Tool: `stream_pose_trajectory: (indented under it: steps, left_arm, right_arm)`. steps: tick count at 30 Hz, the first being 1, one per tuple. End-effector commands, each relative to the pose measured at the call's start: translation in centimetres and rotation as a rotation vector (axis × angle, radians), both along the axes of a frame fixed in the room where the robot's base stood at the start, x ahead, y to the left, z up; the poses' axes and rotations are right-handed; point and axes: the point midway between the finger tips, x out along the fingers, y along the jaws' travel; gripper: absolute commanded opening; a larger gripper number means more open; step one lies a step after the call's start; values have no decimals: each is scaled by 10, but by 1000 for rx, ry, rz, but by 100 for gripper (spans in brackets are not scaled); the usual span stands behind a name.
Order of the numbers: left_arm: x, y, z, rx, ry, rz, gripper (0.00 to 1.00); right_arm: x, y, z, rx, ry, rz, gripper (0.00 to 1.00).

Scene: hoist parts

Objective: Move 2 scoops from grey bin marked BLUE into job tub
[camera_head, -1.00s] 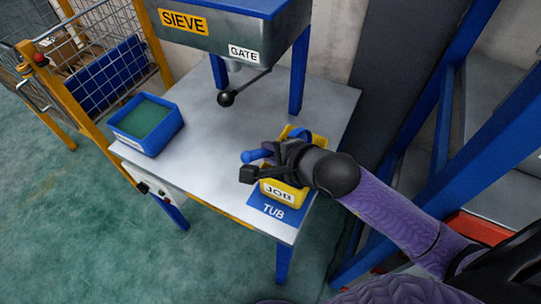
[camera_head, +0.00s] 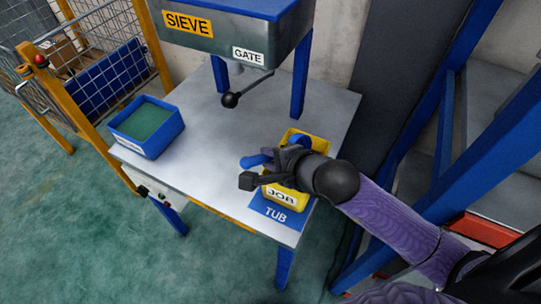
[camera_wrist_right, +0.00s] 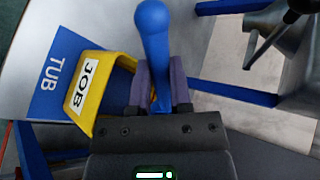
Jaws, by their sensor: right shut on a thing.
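My right gripper (camera_head: 262,168) is shut on a blue scoop (camera_head: 254,160) and holds it over the yellow job tub (camera_head: 297,201). In the right wrist view the scoop's rounded handle (camera_wrist_right: 153,35) stands up between the two fingers (camera_wrist_right: 160,88); its bowl is hidden there. In the head view a blue part shows behind my wrist, above the tub. The tub, labelled JOB, also shows in the wrist view (camera_wrist_right: 102,98); its contents are hidden. It stands on a blue mat marked TUB (camera_head: 275,217). No grey bin marked BLUE is in view. My left gripper is not in view.
A blue bin with green contents (camera_head: 147,150) stands at the table's left. The sieve (camera_head: 225,35), with its black-knobbed gate lever (camera_head: 230,99), stands over the back of the grey table (camera_head: 215,165). Blue frame posts (camera_head: 480,150) rise at the right.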

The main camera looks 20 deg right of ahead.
Motion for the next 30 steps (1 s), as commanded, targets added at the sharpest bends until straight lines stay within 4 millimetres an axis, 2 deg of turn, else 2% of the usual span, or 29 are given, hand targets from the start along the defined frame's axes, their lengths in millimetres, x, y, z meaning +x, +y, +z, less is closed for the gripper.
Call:
stream_pose_trajectory:
  steps: [2, 5, 7, 10, 13, 18, 25, 26, 29, 30]
  left_arm:
    - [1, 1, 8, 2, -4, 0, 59]
    - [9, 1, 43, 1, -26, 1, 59]
    - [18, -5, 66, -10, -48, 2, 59]
    - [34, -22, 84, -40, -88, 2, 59]
    - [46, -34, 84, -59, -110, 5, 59]
    - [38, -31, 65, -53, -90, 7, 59]
    - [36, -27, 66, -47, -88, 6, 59]
    - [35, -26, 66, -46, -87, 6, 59]
    - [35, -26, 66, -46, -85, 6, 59]
    - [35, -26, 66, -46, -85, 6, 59]
  right_arm:
    - [1, 0, 5, -4, 17, 5, 0]
    - [3, -1, 23, -33, 141, 32, 0]
    - [4, -1, 30, -60, 275, 60, 0]
    - [4, -1, 31, -102, 504, 109, 0]
    - [4, 0, 29, -142, 722, 158, 0]
    - [2, 0, 25, -192, 996, 220, 0]
    - [0, 0, 30, -199, 1043, 231, 0]
    - [0, 0, 30, -199, 1043, 231, 22]
    - [0, 0, 30, -199, 1041, 230, 1]
    - [0, 0, 30, -199, 1041, 230, 0]
